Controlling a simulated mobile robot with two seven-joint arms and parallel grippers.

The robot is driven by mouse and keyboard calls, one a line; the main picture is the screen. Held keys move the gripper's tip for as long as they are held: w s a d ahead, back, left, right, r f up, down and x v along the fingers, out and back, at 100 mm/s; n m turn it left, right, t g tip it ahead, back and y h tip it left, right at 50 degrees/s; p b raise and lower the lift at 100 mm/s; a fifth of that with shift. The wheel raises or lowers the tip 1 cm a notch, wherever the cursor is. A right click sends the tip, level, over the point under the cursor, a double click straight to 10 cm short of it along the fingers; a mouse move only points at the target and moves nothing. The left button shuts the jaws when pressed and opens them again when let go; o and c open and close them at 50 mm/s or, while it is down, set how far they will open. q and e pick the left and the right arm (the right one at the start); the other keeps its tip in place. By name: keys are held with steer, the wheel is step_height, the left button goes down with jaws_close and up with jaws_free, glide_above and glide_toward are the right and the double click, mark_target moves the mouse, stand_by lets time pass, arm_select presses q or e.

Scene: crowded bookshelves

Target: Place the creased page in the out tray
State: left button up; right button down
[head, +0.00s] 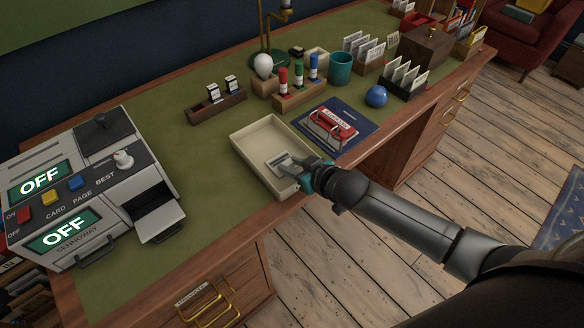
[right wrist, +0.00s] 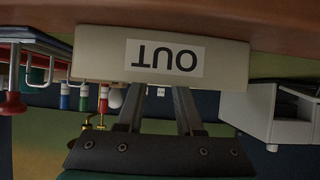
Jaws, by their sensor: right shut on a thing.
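The out tray (head: 243,150) is a cream open box near the desk's front edge. In the right wrist view, which is upside down, its front wall carries the label OUT (right wrist: 165,57). My right gripper (head: 283,163) reaches over the tray's front wall, with its fingertips inside the tray. In the right wrist view its two fingers pass behind that wall, so their tips are hidden. A small pale patch shows at the fingers in the head view; it appears to be the creased page, mostly hidden. My left gripper is not in view.
A grey machine (head: 90,185) with OFF displays stands at left. Green desktop is clear left of the tray.

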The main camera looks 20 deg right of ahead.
steer(key=shift+f, duration=0.15)
steer(key=c, duration=0.6)
jaws_free()
steer(key=shift+o, duration=0.2)
steer(key=shift+r, duration=0.2)
steer(key=p+v, duration=0.4)
steer(key=v, duration=0.8)
steer(key=shift+f, duration=0.15)
